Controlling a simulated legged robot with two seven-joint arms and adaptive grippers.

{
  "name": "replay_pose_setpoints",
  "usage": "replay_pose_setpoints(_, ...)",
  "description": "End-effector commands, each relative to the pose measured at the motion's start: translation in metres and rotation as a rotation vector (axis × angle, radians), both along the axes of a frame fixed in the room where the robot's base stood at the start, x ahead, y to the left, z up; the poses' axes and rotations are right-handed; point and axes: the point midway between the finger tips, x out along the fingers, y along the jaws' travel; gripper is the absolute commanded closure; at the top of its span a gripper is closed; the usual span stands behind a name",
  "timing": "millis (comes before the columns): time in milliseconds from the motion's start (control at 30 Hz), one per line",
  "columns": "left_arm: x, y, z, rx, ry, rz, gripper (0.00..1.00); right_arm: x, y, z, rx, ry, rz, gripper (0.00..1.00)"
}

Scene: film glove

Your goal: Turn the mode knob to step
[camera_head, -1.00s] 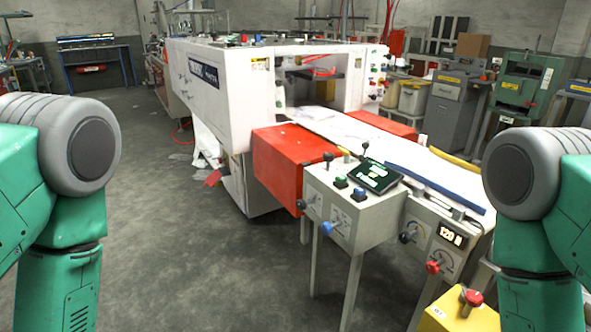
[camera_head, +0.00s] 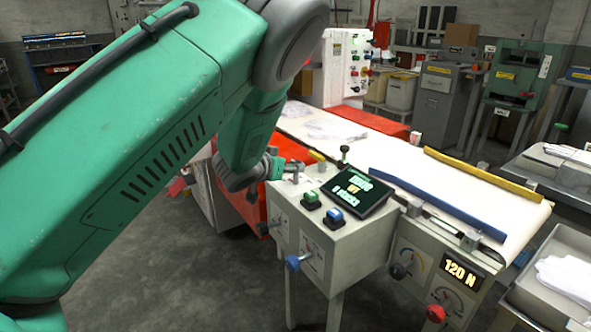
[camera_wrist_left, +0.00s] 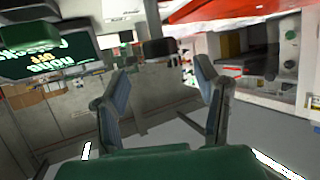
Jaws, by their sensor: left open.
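I cannot read which is the mode knob. A tilted screen (camera_head: 357,190) on top shows green and yellow text, seemingly with "off"; it is upside down in the left wrist view (camera_wrist_left: 45,60). My left gripper (camera_head: 292,168) is over the back left of the box top, partly hidden by its wrist. In the left wrist view its fingers (camera_wrist_left: 160,85) are apart and empty, with a dark knob-like piece (camera_wrist_left: 160,48) beyond them. My right gripper is out of view.
Green (camera_head: 311,200) and blue (camera_head: 334,217) buttons and a black-topped lever (camera_head: 344,152) stand on the box near my gripper. A white conveyor (camera_head: 400,165) with blue and yellow rails lies behind. A red knob (camera_head: 435,313) and a "120 N" display (camera_head: 460,271) are at right.

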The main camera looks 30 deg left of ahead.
Motion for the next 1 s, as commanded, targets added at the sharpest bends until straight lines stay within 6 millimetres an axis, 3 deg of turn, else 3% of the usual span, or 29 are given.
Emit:
replay_pose_setpoints(100,0.023,0.003,-0.013,0.000,0.001,-0.001,0.44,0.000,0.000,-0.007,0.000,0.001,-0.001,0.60)
replay_pose_setpoints(300,0.045,0.007,-0.022,-0.004,0.002,0.001,0.44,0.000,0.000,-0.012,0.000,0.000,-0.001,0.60)
replay_pose_setpoints(700,0.051,0.006,-0.023,-0.003,0.001,0.001,0.44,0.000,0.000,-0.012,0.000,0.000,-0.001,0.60)
replay_pose_setpoints(833,0.051,0.006,-0.023,-0.003,0.001,0.001,0.89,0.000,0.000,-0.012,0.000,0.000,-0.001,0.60)
replay_pose_setpoints(867,0.051,0.006,-0.023,-0.003,0.001,0.001,0.95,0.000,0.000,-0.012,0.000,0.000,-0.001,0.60)
replay_pose_setpoints(1000,0.051,0.007,-0.023,-0.004,0.001,-0.002,0.95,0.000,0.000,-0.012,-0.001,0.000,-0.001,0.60)
